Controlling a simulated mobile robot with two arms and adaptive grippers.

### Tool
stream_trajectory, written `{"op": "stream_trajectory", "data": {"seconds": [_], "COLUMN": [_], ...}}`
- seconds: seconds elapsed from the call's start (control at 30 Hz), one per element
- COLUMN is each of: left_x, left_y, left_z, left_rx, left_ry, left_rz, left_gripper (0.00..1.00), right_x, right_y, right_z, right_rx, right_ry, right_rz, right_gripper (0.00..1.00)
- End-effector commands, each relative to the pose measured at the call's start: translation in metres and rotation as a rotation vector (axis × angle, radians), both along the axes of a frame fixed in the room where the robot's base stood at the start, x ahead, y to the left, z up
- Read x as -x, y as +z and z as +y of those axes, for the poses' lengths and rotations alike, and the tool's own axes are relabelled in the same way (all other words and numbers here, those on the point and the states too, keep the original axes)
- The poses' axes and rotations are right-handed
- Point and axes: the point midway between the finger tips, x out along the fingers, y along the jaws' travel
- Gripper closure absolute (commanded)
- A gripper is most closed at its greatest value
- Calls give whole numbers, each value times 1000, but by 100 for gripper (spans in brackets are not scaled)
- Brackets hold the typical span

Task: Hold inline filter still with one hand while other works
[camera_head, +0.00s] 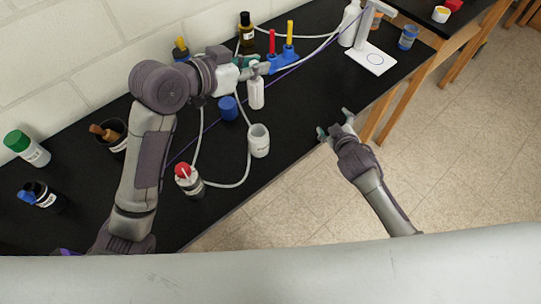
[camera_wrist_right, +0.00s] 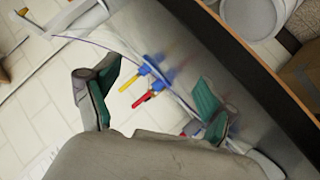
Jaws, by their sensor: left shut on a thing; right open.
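My left gripper (camera_head: 259,69) reaches over the black bench and is shut at the top of a small white bottle-like cylinder (camera_head: 256,94), which looks like the inline filter. The fingers partly hide its upper end. Whether tubing joins it, I cannot tell. My right gripper (camera_head: 334,125) is open and empty past the bench's front edge, right of and apart from the cylinder. In the right wrist view its green-padded fingers (camera_wrist_right: 155,98) stand wide apart with nothing between them.
On the black bench (camera_head: 310,100) stand a white open jar (camera_head: 259,142), a red-capped bottle (camera_head: 188,180), a blue cap-like piece (camera_head: 228,108) and a blue stand (camera_head: 285,62) with red and yellow sticks. Pale tubing loops between vessels. A white stand (camera_head: 374,60) is at right.

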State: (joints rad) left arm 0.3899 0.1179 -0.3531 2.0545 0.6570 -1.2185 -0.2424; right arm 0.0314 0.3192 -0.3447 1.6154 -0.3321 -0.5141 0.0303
Motion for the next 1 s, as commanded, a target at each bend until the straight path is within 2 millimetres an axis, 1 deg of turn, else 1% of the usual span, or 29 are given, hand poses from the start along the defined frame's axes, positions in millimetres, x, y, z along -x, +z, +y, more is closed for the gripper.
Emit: {"op": "stream_trajectory", "data": {"seconds": [0.03,0.07,0.1,0.17,0.2,0.3,0.4,0.53,0.67,0.77,1.0], "left_x": [0,0,0,0,0,0,0,0,0,0,0], "left_y": [0,0,0,0,0,0,0,0,0,0,0], "left_z": [0,0,0,0,0,0,0,0,0,0,0], "left_rx": [0,0,0,0,0,0,0,0,0,0,0], "left_ry": [0,0,0,0,0,0,0,0,0,0,0], "left_rz": [0,0,0,0,0,0,0,0,0,0,0], "left_gripper": [100,100,100,100,100,100,100,100,100,100,100], "right_x": [13,21,31,47,57,84,104,120,119,108,68], "right_y": [5,8,13,21,26,31,33,34,32,28,11], "right_z": [30,46,66,95,112,147,173,191,197,200,214], "right_rx": [-68,-111,-167,-253,-307,-436,-535,-611,-632,-632,-630], "right_ry": [15,21,27,33,36,33,25,17,14,13,15], "right_rz": [-8,-12,-16,-19,-18,3,31,54,60,60,60], "right_gripper": [16,16,16,16,16,16,16,16,16,16,16]}}
